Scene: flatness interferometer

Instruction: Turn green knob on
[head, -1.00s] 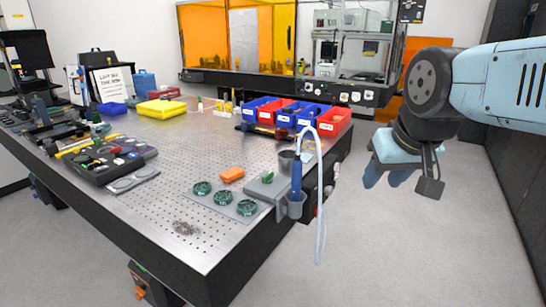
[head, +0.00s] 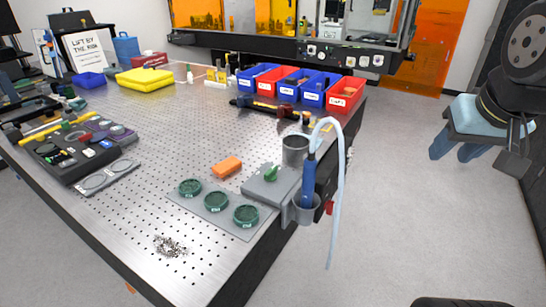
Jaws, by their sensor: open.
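A small green knob (head: 271,173) stands on top of a flat grey box (head: 268,190) near the right edge of the perforated metal table. It is too small for me to read its setting. My gripper (head: 482,156) hangs at the far right of the head view, over the floor. It is open and empty, well to the right of the knob and apart from the table. Part of my arm is cut off by the picture's right edge.
A grey cup (head: 295,149) and a blue-handled tool with a pale hose (head: 309,180) stand right beside the grey box. An orange block (head: 227,167) and green round dishes (head: 218,202) lie to the left. Red and blue bins (head: 346,92) stand farther back.

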